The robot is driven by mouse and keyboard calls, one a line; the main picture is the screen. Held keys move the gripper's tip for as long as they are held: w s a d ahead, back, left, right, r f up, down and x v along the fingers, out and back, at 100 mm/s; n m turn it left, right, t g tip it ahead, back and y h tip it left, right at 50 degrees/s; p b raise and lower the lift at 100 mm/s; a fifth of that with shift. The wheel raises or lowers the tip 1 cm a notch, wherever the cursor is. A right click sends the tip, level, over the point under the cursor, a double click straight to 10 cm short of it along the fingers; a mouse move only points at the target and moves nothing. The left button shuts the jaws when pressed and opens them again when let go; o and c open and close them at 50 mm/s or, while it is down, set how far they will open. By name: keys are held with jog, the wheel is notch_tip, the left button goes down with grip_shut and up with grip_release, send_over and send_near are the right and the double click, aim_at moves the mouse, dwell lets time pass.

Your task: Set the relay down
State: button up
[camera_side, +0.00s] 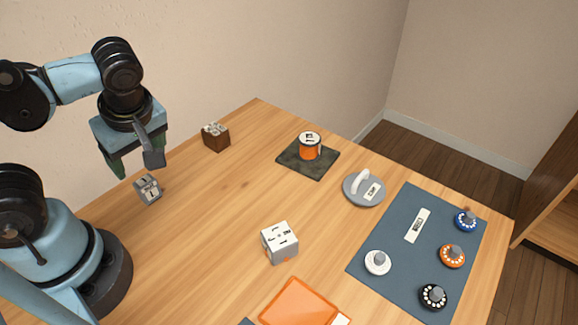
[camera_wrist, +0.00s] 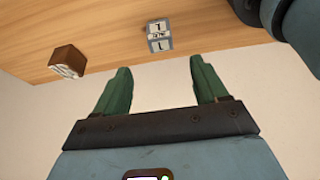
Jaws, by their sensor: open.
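My gripper (camera_side: 136,166) is open and empty above the left part of the table. Its two green fingers also show in the wrist view (camera_wrist: 160,68), apart with nothing between them. A small grey block with dark marks on pale faces (camera_side: 147,189) stands on the table just below and beside the fingertips. It also shows in the wrist view (camera_wrist: 160,37), beyond the fingertips and apart from them. No thing is clearly labelled as the relay; I cannot tell for sure whether this grey block is it.
A brown block (camera_side: 216,136) stands behind. An orange cylinder (camera_side: 311,152) sits on a dark slate (camera_side: 290,160). A grey disc with a handle (camera_side: 352,197), a white cube (camera_side: 280,243), an orange tray (camera_side: 300,303) and a blue-grey mat with several dials (camera_side: 400,230) lie to the right.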

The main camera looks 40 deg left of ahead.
jog(key=w+d+r+m+t+h, duration=0.1)
jog(key=w+m+t+h, duration=0.1)
jog(key=w+m, duration=0.3)
jog(key=w+d+r+m+t+h, duration=0.1)
jog(key=w+m+t, duration=0.4)
jog(key=m, duration=0.7)
jog(key=shift+w+d+m+h, duration=0.45)
jog(key=shift+d+h, duration=0.1)
jog(key=shift+h, duration=0.15)
jog(key=shift+r, duration=0.1)
